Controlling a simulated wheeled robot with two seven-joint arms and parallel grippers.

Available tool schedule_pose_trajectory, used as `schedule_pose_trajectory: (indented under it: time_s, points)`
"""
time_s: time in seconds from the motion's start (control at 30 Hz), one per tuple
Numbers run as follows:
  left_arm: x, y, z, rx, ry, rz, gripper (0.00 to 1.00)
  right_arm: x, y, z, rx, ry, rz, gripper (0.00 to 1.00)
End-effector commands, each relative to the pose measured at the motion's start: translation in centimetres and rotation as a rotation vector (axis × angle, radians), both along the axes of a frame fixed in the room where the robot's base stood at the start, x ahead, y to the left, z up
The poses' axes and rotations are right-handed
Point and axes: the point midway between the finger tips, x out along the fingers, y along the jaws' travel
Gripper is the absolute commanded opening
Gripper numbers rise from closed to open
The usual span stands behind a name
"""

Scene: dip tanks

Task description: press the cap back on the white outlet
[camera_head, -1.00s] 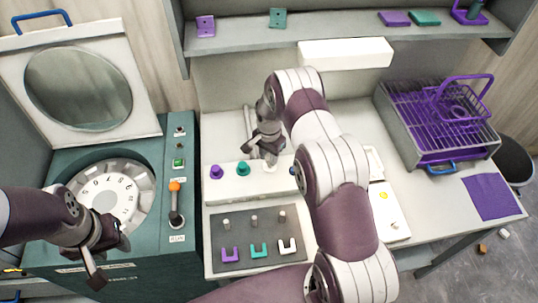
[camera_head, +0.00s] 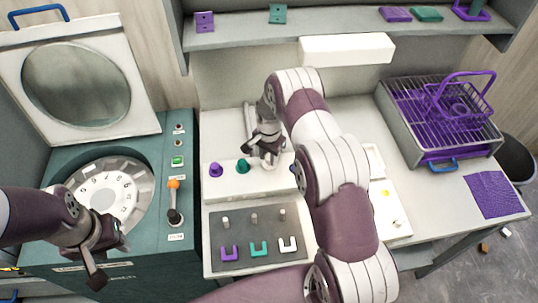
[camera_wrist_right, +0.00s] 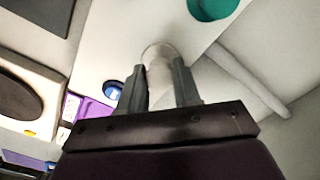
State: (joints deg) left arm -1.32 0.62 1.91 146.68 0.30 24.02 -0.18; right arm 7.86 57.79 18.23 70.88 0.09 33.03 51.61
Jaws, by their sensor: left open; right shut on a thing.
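My right gripper (camera_head: 264,152) is over the long white block (camera_head: 228,184), beside the teal cap (camera_head: 243,166) and purple cap (camera_head: 216,170). In the right wrist view my right gripper (camera_wrist_right: 160,88) is shut on a whitish round piece, apparently the white cap (camera_wrist_right: 160,68). The piece is at the block's surface, at the white outlet's place in the row. The outlet itself is hidden, and I cannot tell whether the cap is seated. My left gripper (camera_head: 103,262) is open and empty, in front of the round numbered dial.
A green machine with a numbered dial (camera_head: 112,195) and orange-tipped lever (camera_head: 174,200) stands at the left. A dark mat (camera_head: 230,262) with pegs and U-shaped clips lies in front of the block. A wire basket (camera_head: 445,125) and purple cloth (camera_head: 492,194) are at the right.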

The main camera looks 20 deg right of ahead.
Motion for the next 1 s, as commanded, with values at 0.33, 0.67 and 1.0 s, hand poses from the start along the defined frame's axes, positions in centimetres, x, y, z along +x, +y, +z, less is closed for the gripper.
schedule_pose_trajectory:
  time_s: [0.33, 0.67, 1.0]
  points:
    - [0.0, 0.0, -0.6, 0.000, 0.000, 0.000, 0.43, 0.0, 0.0, -0.5, 0.000, 0.000, 0.000, 0.04]
    - [0.0, 0.0, -0.6, 0.000, 0.000, 0.000, 0.43, 0.0, 0.0, -0.5, 0.000, 0.000, 0.000, 0.62]
    - [0.0, 0.0, -1.5, 0.000, 0.000, 0.000, 0.43, 0.2, 0.0, 0.8, -0.001, -0.005, 0.000, 0.62]
